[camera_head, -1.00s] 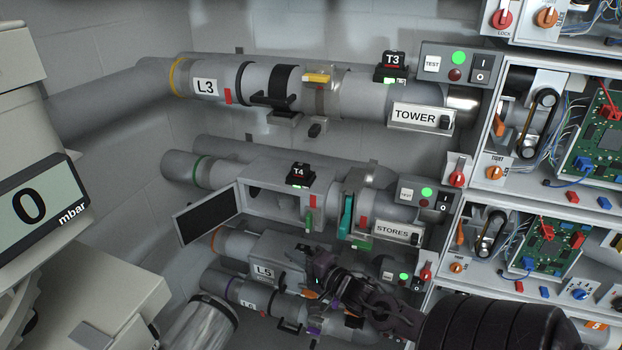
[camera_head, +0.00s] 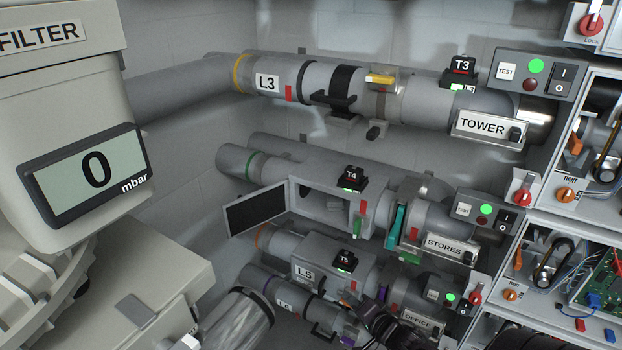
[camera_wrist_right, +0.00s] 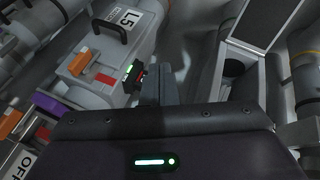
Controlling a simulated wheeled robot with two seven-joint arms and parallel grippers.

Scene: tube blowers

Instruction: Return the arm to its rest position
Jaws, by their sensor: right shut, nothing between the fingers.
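My right gripper (camera_head: 373,312) is dark and shows at the bottom of the head view, in front of the lowest pipes. Most of its arm is cut off by the lower edge. In the right wrist view its fingers (camera_wrist_right: 158,86) are together with nothing between them. They point toward the L5 pipe box (camera_wrist_right: 122,22) and the black T5 unit (camera_wrist_right: 133,76); I cannot tell the exact gap. My left gripper is not in view.
The L3 pipe (camera_head: 267,82) and the T4 pipe run across the corner. An open dark door panel (camera_head: 255,206) juts out from the T4 box. A filter cabinet with a 0 mbar display (camera_head: 85,176) stands at left. Open electrical cabinets (camera_head: 575,225) stand at right.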

